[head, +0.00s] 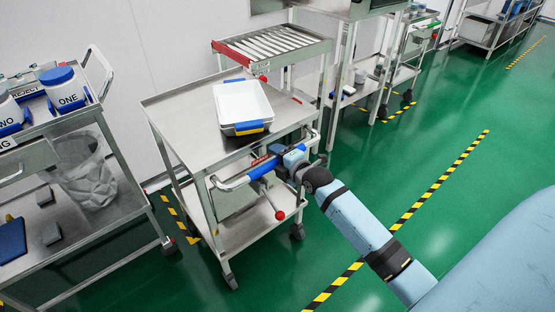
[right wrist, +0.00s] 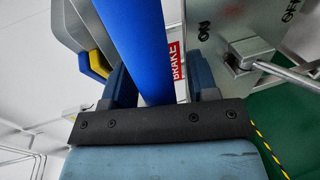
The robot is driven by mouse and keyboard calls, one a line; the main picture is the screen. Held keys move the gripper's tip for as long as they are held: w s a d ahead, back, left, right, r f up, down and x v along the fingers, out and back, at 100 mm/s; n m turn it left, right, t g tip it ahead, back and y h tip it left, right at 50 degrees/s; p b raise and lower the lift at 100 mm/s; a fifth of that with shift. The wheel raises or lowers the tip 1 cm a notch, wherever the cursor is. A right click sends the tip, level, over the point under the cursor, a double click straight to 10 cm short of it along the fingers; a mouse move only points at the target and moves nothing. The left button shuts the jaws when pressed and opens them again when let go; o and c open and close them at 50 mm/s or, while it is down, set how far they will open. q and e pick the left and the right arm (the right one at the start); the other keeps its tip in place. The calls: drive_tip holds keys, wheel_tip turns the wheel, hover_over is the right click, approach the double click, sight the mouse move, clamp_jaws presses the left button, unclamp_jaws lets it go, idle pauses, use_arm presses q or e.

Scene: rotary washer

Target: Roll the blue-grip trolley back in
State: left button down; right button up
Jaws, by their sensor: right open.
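The blue-grip trolley (head: 185,105) is a steel two-shelf cart on castors, standing near the wall. Its push handle on the near side carries a blue grip (head: 262,168). My right gripper (head: 284,158) is at the right part of that grip. In the right wrist view the blue grip (right wrist: 142,45) passes between the two open fingers of the gripper (right wrist: 160,88), with a gap on the right side. A red BRAKE label (right wrist: 175,62) shows behind it. My left gripper is not in view.
A red-knobbed lever (head: 279,214) sticks out below the handle. A roller table (head: 270,44) stands behind the trolley. Another cart (head: 85,128) with labelled jars is at left. Yellow-black tape (head: 440,180) marks the green floor, open at right.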

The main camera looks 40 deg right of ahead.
drive_tip(key=shift+w, duration=0.1)
clamp_jaws()
drive_tip(key=shift+w, duration=0.1)
